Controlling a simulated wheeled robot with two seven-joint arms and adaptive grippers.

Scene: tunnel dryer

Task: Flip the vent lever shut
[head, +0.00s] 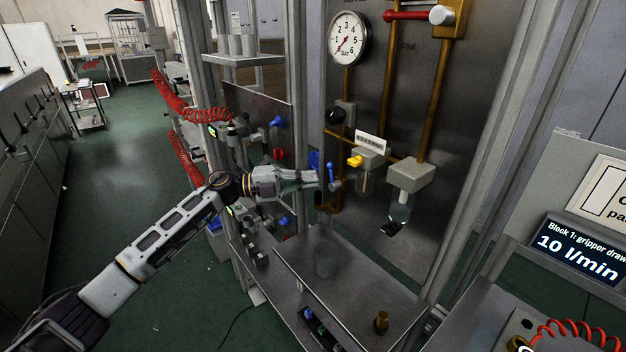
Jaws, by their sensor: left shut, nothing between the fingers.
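A small blue lever (331,174) stands roughly upright on a grey valve body at the lower left of the steel panel; it appears to be the vent lever, but I cannot read a label on it. My left gripper (315,178) is shut and empty, with its fingertips just left of the blue lever. I cannot tell whether they touch it. A red lever (407,15) lies nearly level across the brass pipe at the top of the panel. My right gripper is not in view.
A pressure gauge (348,39), a yellow knob (355,161) and a clear bowl (400,208) are on the steel panel (440,150). A steel shelf (350,280) lies below. Red coiled hoses (205,114) hang at the left. A flow display (580,255) stands at the right.

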